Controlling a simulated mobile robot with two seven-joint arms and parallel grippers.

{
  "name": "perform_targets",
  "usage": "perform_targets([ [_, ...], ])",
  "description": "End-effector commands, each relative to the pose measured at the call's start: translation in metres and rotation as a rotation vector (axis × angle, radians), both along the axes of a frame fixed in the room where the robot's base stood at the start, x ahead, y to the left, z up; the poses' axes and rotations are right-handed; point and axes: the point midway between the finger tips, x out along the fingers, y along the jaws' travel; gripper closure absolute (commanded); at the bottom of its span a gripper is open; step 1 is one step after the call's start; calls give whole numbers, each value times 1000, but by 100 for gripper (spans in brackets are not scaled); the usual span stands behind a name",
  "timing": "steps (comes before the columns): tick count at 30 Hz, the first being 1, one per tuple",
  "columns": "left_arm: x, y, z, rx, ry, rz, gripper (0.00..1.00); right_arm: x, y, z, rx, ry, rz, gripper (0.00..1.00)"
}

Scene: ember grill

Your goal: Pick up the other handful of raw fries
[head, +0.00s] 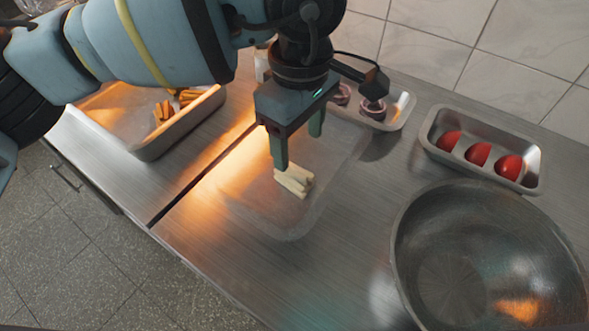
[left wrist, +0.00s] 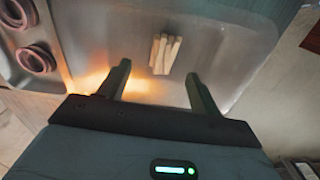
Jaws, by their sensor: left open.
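A small bundle of pale raw fries (head: 294,180) lies on a shallow clear tray (head: 285,228) in the middle of the counter. My left gripper (head: 298,150) is open and empty above the tray, with its fingers pointing down close to the fries in the head view. In the left wrist view the raw fries (left wrist: 165,53) lie beyond the fingertips, between the lines of the two fingers (left wrist: 160,80). I cannot tell the exact height of the fingertips over the tray. My right gripper is not in view.
A metal tray with browned fries (head: 165,108) stands at the left. A tray of onion rings (head: 372,108) is behind my gripper. A metal tray (head: 440,158) holds three red tomato halves (head: 478,153). A large dark bowl (head: 450,270) fills the front right.

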Motion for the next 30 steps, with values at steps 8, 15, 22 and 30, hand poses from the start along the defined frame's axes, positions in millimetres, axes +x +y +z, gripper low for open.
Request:
perform_targets([
  [8,-1,1,-16,-1,1,0,36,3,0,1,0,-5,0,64],
  [15,-6,7,-43,0,2,0,36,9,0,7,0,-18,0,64],
  [22,-5,7,-65,0,1,1,36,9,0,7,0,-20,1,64],
  [30,-5,7,-66,-1,1,1,39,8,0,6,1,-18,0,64],
])
